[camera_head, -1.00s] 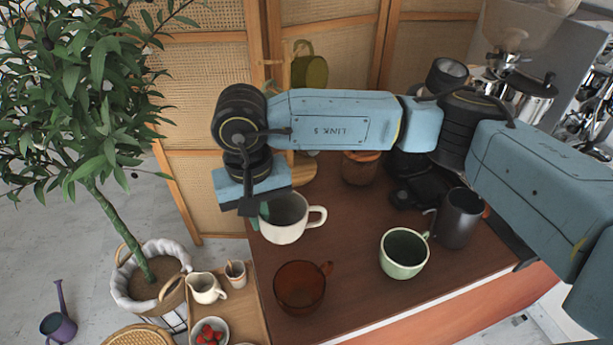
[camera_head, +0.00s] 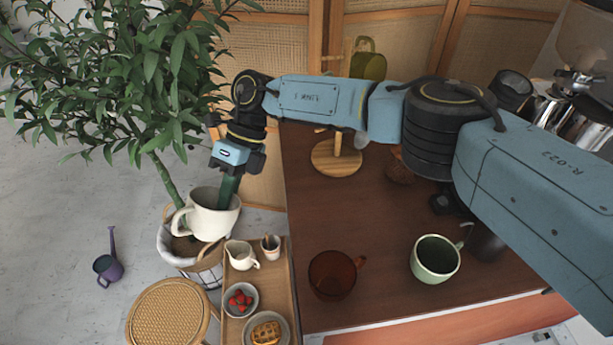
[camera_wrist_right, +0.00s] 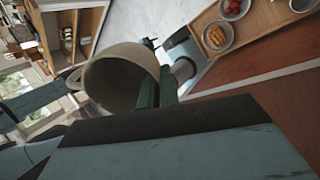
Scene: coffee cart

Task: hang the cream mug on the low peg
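My right gripper (camera_head: 229,190) is shut on the wall of the cream mug (camera_head: 210,222), with one green finger reaching inside it. The mug hangs in the air left of the table, its handle toward the left. In the wrist view the mug (camera_wrist_right: 112,82) sits against the green fingers (camera_wrist_right: 156,93), its mouth facing the camera. The wooden mug stand (camera_head: 336,160) is at the table's back left; my right arm covers much of its post. An olive mug (camera_head: 369,65) hangs high on it. I cannot make out the low peg. My left gripper is out of view.
A brown glass mug (camera_head: 333,274) and a pale green mug (camera_head: 436,260) stand near the table's front. A tray (camera_head: 287,290) with a pitcher, cup and bowls is below the cream mug. The potted tree (camera_head: 160,175) is close behind it. Middle table (camera_head: 400,215) is clear.

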